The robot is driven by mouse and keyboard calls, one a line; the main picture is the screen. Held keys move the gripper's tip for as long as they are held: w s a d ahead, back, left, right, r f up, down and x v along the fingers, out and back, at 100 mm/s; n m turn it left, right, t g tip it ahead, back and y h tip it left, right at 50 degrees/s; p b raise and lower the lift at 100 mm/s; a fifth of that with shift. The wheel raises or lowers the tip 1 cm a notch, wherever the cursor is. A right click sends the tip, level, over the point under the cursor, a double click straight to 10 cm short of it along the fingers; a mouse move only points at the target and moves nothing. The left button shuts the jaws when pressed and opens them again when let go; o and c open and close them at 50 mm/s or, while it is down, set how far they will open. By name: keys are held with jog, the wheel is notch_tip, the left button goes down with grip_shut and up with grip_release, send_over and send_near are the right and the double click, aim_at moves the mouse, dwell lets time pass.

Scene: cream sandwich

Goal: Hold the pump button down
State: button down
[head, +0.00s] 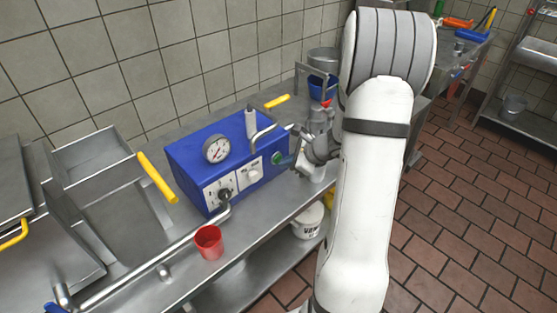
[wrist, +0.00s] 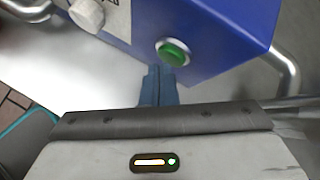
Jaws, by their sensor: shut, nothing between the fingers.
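The pump is a blue box (head: 190,156) on the steel counter, with a gauge on top and white panels on its front. Its green round button (wrist: 173,53) sits in a pale ring on the blue face; in the head view the button (head: 279,158) shows small beside my gripper. My gripper (wrist: 158,70) is shut and empty, its blue fingertips together just below the button in the wrist view. The tips look very close to the button's lower edge; I cannot tell whether they touch it. In the head view my wrist partly hides the gripper (head: 291,160).
A white knob (wrist: 87,13) is left of the button. A steel pipe (wrist: 285,75) curves past the box's right side. A white bucket (head: 308,222) sits on the lower shelf.

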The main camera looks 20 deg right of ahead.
jog(key=shift+w+a, duration=0.15)
jog(key=shift+w, duration=0.2)
dwell(0.5)
